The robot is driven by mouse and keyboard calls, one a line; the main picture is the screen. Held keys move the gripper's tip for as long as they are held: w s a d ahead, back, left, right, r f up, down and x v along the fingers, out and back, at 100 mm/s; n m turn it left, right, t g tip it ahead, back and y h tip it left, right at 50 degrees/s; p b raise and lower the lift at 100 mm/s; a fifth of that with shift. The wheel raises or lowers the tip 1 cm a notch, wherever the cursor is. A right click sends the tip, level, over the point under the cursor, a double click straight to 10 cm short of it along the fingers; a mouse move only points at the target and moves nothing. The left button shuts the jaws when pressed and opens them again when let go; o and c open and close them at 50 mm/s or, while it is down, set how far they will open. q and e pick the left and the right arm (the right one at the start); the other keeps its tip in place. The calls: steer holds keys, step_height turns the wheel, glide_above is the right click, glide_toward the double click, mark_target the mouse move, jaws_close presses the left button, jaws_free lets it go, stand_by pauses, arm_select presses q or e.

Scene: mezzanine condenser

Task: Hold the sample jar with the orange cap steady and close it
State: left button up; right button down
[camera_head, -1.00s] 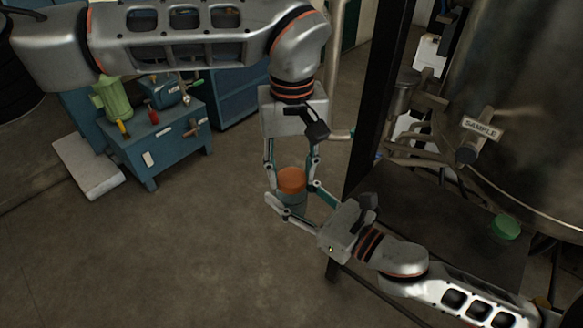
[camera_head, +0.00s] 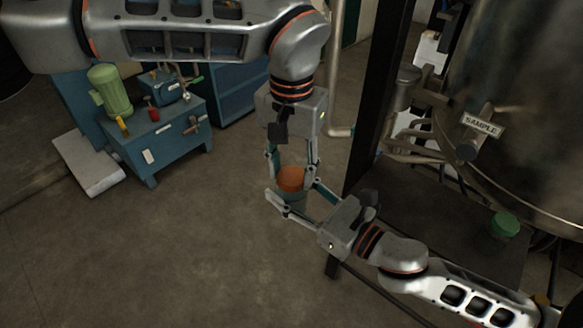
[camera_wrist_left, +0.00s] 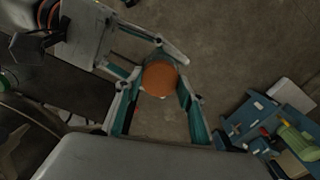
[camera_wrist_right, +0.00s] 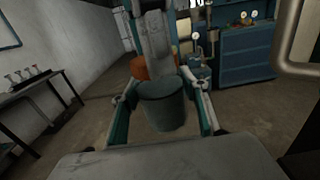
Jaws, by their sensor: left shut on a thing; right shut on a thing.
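The sample jar (camera_head: 292,200) is held in the air in front of me, with its orange cap (camera_head: 291,178) on top. My left gripper (camera_head: 291,172) comes from above and is shut on the cap; the cap also shows between its fingers in the left wrist view (camera_wrist_left: 160,78). My right gripper (camera_head: 294,203) comes from the lower right and is shut on the jar body. In the right wrist view the grey-green jar body (camera_wrist_right: 163,106) sits between the fingers, upright, with the orange cap (camera_wrist_right: 150,67) partly hidden behind a left gripper finger. The cap's seating on the rim is hidden.
A dark bench (camera_head: 440,220) on the right carries a green-capped jar (camera_head: 504,226) beside a large metal tank (camera_head: 530,110) with a SAMPLE sign (camera_head: 482,125). A dark post (camera_head: 378,100) stands right of the grippers. A blue cabinet (camera_head: 165,135) stands at left. Open floor lies below.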

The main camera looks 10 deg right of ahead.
arm_select(q)
steer(key=o, duration=0.7)
steer(key=shift+r, duration=0.15)
steer(key=shift+r, duration=2.15)
steer(key=shift+c, duration=0.3)
